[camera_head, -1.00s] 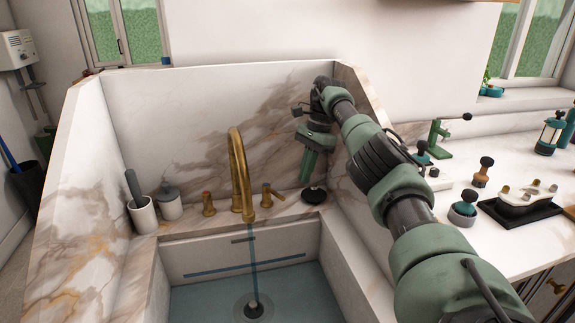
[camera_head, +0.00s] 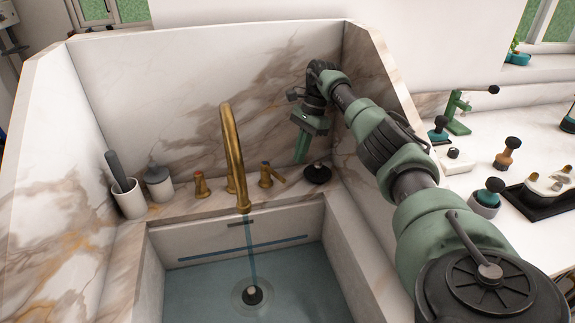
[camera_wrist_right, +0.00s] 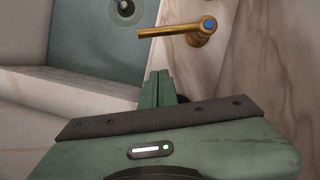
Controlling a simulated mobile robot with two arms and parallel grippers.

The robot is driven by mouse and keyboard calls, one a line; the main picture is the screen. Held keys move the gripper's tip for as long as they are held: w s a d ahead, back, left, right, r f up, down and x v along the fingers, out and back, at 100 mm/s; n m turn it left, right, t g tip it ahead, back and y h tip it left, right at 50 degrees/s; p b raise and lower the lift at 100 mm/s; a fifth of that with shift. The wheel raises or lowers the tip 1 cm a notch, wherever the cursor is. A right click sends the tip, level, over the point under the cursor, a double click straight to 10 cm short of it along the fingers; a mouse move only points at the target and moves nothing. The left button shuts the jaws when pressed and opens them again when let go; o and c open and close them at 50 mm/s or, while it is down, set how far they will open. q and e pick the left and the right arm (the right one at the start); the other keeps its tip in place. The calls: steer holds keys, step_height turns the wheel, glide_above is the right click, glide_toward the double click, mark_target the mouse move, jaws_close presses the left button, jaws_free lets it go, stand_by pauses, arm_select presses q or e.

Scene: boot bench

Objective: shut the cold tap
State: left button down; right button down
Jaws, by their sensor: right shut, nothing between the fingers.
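The cold tap (camera_head: 266,177) is the brass lever handle right of the tall curved spout (camera_head: 232,150). In the right wrist view its lever (camera_wrist_right: 170,31) points left and its round hub bears a blue dot. A thin stream of water (camera_head: 251,245) runs from the spout into the sink. My right gripper (camera_head: 301,160) is shut and empty, pointing down just right of the cold tap and apart from it. Its green fingers (camera_wrist_right: 160,88) show together below the lever in the wrist view. My left gripper is not in view.
The other brass handle (camera_head: 201,186), with a red mark, stands left of the spout. A black round stopper (camera_head: 317,173) lies on the ledge by my gripper. A white cup with a brush (camera_head: 129,200) and a lidded jar (camera_head: 158,184) stand left. Marble walls enclose the sink.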

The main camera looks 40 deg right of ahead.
mark_target(273, 173)
steer(key=shift+w+a+f+p, duration=0.1)
steer(key=shift+a+f+p, duration=0.3)
steer(key=shift+a, duration=0.35)
steer(key=shift+w+a+f+p, duration=0.1)
steer(key=shift+a+f+p, duration=0.15)
steer(key=shift+a+f, duration=0.4)
steer(key=shift+w+a+f+p, duration=0.1)
steer(key=shift+a+f+p, duration=0.2)
steer(key=shift+a, duration=0.6)
steer(key=shift+s+r, duration=0.1)
